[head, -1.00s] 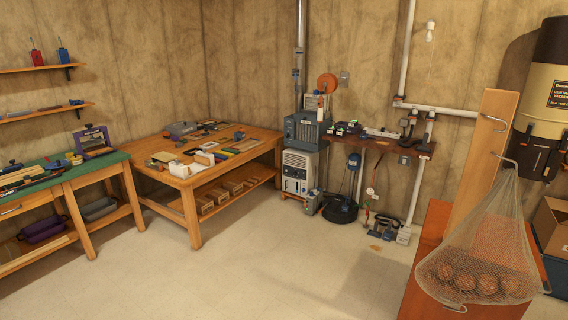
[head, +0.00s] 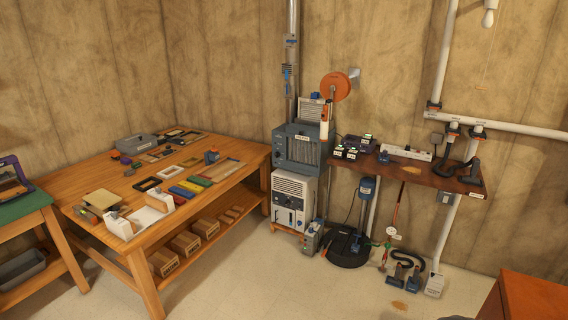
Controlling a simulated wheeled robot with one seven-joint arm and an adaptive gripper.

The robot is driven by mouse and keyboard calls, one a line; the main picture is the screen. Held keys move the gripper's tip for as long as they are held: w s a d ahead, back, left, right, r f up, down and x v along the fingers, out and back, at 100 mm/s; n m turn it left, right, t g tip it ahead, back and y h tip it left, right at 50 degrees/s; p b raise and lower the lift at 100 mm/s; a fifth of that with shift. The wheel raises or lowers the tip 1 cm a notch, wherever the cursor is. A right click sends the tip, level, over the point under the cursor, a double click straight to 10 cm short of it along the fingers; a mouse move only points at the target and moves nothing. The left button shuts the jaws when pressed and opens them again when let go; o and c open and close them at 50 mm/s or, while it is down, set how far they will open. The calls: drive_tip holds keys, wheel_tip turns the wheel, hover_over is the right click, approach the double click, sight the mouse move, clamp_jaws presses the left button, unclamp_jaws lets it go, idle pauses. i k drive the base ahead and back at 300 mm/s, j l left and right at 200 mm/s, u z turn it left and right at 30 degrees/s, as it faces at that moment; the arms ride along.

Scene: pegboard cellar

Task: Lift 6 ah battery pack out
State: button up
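In the head view, several small dark blocks with green-lit tops sit close together on the left part of a brown wall shelf (head: 440,181). They look like battery packs in chargers (head: 350,149). They are too small for me to read any label or tell which is the 6 Ah pack. My gripper is not in view.
A white power strip (head: 406,152) and dark tools (head: 471,165) share the shelf. A grey cabinet unit (head: 297,149) stands left of it, a wooden workbench (head: 190,215) further left. A black round base (head: 347,250) and hoses lie below.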

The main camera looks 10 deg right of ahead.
sight(367, 138)
drive_tip(key=i+j+z, duration=0.2)
drive_tip(key=i, duration=0.25)
drive_tip(key=i+z, duration=0.25)
drive_tip(key=i, duration=0.2)
drive_tip(key=i+j+z, duration=0.2)
drive_tip(key=i, duration=0.25)
